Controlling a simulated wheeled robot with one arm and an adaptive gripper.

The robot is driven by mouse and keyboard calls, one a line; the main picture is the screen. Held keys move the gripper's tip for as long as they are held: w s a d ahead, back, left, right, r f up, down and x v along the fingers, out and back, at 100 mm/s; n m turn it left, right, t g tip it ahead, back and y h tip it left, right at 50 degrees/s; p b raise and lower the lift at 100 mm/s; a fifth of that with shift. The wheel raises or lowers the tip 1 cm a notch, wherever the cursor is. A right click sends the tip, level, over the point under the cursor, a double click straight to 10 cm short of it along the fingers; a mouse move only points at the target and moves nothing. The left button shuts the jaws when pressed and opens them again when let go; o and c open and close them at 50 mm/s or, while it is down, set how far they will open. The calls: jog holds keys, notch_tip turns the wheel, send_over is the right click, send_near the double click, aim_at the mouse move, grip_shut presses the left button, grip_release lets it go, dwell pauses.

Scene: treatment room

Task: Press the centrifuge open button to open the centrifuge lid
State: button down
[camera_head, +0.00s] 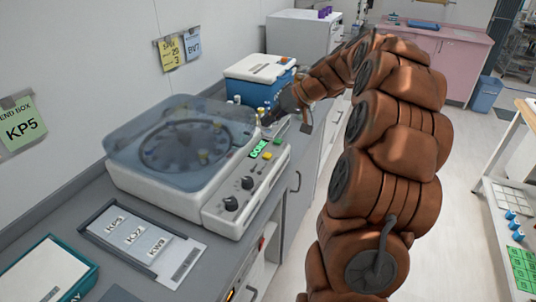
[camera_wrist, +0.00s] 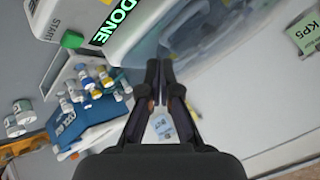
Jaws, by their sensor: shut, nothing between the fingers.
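The white centrifuge (camera_head: 165,190) stands on the grey counter at the left in the head view. Its clear bluish lid (camera_head: 150,125) is down, with the round rotor visible through it. Its sloped front panel has a green display (camera_head: 259,148) reading DONE, dark knobs, a small yellow button (camera_head: 267,156) and a green button (camera_head: 277,139). In the wrist view the green button (camera_wrist: 72,40) sits beside the word START. No label reading open is legible. My gripper (camera_head: 269,118) is by the centrifuge's back right corner. In the wrist view its fingertips (camera_wrist: 159,68) are together, with nothing between them.
A blue-and-white box (camera_head: 258,75) stands behind the centrifuge; the wrist view shows several capped vials (camera_wrist: 88,88) near it. A label tray (camera_head: 143,243) and a teal-edged box (camera_head: 50,272) lie in front. A pink cabinet (camera_head: 440,55) stands far back.

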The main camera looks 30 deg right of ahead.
jog(key=b, duration=0.2)
send_over(269, 155)
jog(key=f, duration=0.7)
jog(key=shift+w+d, duration=0.1)
jog(key=shift+w, duration=0.1)
jog(key=shift+f+b, duration=0.6)
jog(key=shift+f, duration=0.3)
jog(key=shift+s+f+b, duration=0.15)
jog(key=shift+f+b, duration=0.8)
jog(key=shift+b, duration=0.35)
dwell(1.1)
jog(key=shift+r, duration=0.95)
jog(key=shift+r, duration=0.1)
jog(key=shift+r+p, duration=0.75)
jog(key=shift+r, duration=1.65)
